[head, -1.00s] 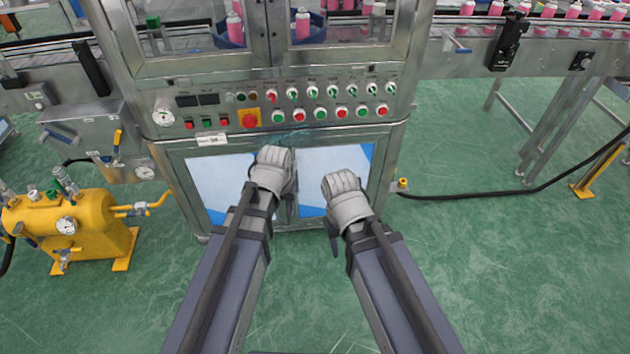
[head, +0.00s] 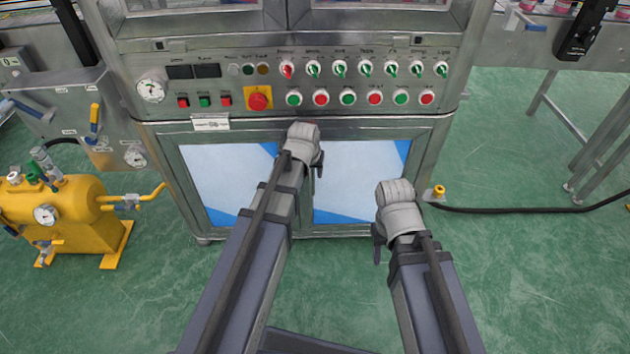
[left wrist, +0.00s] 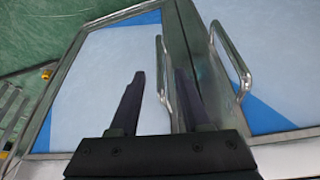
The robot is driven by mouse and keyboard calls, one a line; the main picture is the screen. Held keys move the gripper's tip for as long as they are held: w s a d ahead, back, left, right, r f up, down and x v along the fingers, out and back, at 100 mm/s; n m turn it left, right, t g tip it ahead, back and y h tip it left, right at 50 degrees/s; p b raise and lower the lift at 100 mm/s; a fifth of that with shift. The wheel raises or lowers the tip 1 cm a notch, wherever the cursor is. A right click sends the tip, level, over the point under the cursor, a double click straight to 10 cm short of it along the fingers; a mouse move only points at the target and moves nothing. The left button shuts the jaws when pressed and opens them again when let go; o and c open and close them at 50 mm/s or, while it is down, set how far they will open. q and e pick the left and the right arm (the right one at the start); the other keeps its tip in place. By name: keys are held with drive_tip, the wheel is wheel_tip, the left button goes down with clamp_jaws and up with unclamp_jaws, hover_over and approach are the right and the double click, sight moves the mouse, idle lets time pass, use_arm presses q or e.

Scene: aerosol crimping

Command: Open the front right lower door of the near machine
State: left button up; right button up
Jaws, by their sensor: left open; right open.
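The near machine's front right lower door (head: 357,180) is a pale blue-and-white panel in a metal frame and looks shut. Its bar handle (left wrist: 164,78) shows in the left wrist view, upright beside the door's edge. My left gripper (head: 316,168) is in front of the middle of the two lower doors; its fingers are mostly hidden in the head view. In the left wrist view its open fingers (left wrist: 158,78) stand on either side of that handle, not closed on it. My right gripper (head: 378,240) is before the door's lower right; its jaw gap is hardly visible.
The left lower door (head: 228,175) has its own handle (left wrist: 232,62) close by. A control panel (head: 330,82) with buttons and knobs is above. A yellow tank (head: 70,215) stands left. A black hose (head: 520,210) lies right on open green floor.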

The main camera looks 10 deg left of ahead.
sight(313, 179)
use_arm(q)
drive_tip(key=b+x, duration=0.6)
drive_tip(key=x, duration=0.1)
drive_tip(key=shift+f+b, duration=0.35)
drive_tip(key=shift+b, duration=0.05)
drive_tip(key=shift+c, duration=0.2)
clamp_jaws()
idle(1.0)
